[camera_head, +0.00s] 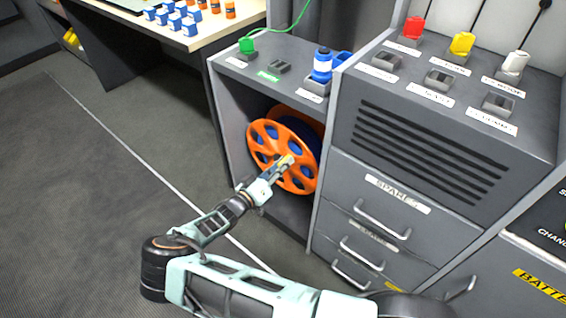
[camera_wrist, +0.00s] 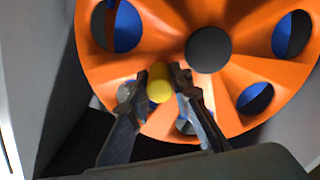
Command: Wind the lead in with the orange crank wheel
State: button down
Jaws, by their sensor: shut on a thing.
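The orange crank wheel (camera_head: 261,149) sits in the open bay of a grey cabinet, with blue lead showing behind it and through its holes. In the wrist view the wheel (camera_wrist: 150,45) fills the upper part, with its dark hub (camera_wrist: 208,50) right of centre. A yellow crank knob (camera_wrist: 159,83) stands out from the wheel, below and left of the hub. My gripper (camera_wrist: 158,90) is shut on the knob, one finger on each side. In the head view my gripper (camera_head: 284,165) reaches the front of the wheel; the knob is mostly covered there.
The bay's side walls (camera_head: 228,130) stand close on both sides of the wheel. A green plug (camera_head: 247,45) with a cable and a blue-white plug (camera_head: 322,65) stand on the cabinet top. Drawers with handles (camera_head: 382,219) are to the right. Open floor (camera_head: 80,200) lies left.

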jog(key=shift+s+d+f+m+b, duration=0.2)
jog(key=shift+f+m, duration=0.2)
jog(key=shift+m, duration=0.4)
jog(key=shift+s+d+f+m+b, duration=0.15)
jog(key=shift+f+m, duration=0.25)
jog(key=shift+m, duration=0.4)
jog(key=shift+s+d+f+m+b, duration=0.15)
jog(key=shift+d+f+m, duration=0.2)
jog(key=shift+m, duration=0.45)
jog(key=shift+a+f, duration=0.1)
jog(key=c, duration=1.7)
grip_release()
jog(key=shift+c, duration=0.2)
jog(key=v, duration=1.2)
